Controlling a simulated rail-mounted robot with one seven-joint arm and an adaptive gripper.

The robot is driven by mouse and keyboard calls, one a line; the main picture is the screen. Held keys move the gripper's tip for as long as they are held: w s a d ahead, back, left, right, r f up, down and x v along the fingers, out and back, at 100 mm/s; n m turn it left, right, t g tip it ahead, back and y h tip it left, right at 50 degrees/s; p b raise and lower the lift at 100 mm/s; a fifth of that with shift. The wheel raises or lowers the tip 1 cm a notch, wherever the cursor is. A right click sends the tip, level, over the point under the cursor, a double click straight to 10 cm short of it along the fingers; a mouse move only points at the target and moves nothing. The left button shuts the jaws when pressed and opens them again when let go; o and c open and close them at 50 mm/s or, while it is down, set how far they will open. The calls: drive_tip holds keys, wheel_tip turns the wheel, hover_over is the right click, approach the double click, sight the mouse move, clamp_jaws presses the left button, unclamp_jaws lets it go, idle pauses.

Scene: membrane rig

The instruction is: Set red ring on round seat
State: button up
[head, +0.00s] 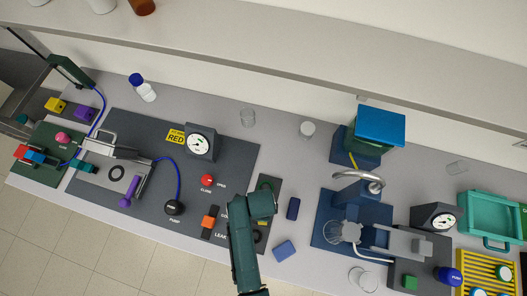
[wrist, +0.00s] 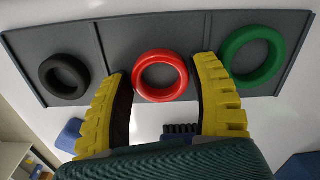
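The red ring (wrist: 161,96) lies in the middle section of a grey tray (wrist: 205,25) in the wrist view. My gripper (wrist: 163,72) is open, with one yellow finger on each side of the red ring. Small gaps seem to show beside the ring; I cannot tell whether either finger touches it. In the head view my arm hides the gripper and most of the tray (head: 268,183). A dark circle (head: 116,172) on the metal rig at left looks like the round seat. A yellow sign (head: 176,137) beside the gauge reads RED.
A black ring (wrist: 45,80) and a green ring (wrist: 232,73) lie in the tray's outer sections. A purple-handled lever (head: 128,194), a gauge (head: 199,142) and a red knob (head: 207,180) stand on the dark panel. Blue blocks (head: 293,208) (head: 284,250) lie near the tray.

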wheel_tip(320, 180, up, 12)
drive_tip(key=p, duration=0.1)
drive_tip(key=w+d+r+n+t, duration=0.1)
drive_tip(key=w+r+n+t, duration=0.25)
drive_tip(key=w+r, duration=0.4)
drive_tip(key=w+r+n+t+y, duration=0.1)
drive_tip(key=w+r+n+t, duration=0.25)
drive_tip(key=r, duration=0.65)
drive_tip(key=w+d+r+n+t, duration=0.1)
drive_tip(key=w+r+n+t, duration=0.1)
drive_tip(key=w+r+t, duration=0.5)
drive_tip(key=s+d+r+n+t, duration=0.1)
drive_tip(key=s+r+n+t, duration=0.1)
drive_tip(key=r, duration=0.9)
drive_tip(key=s+d+r+n+t, duration=0.2)
drive_tip(key=r+n+t, duration=0.1)
drive_tip(key=r, duration=0.7)
drive_tip(key=s+d+r+n+t+h, duration=0.1)
drive_tip(key=s+r+n+t, duration=0.2)
drive_tip(key=r, duration=0.8)
drive_tip(key=shift+d+r+n, duration=0.35)
drive_tip(key=shift+n, duration=0.35)
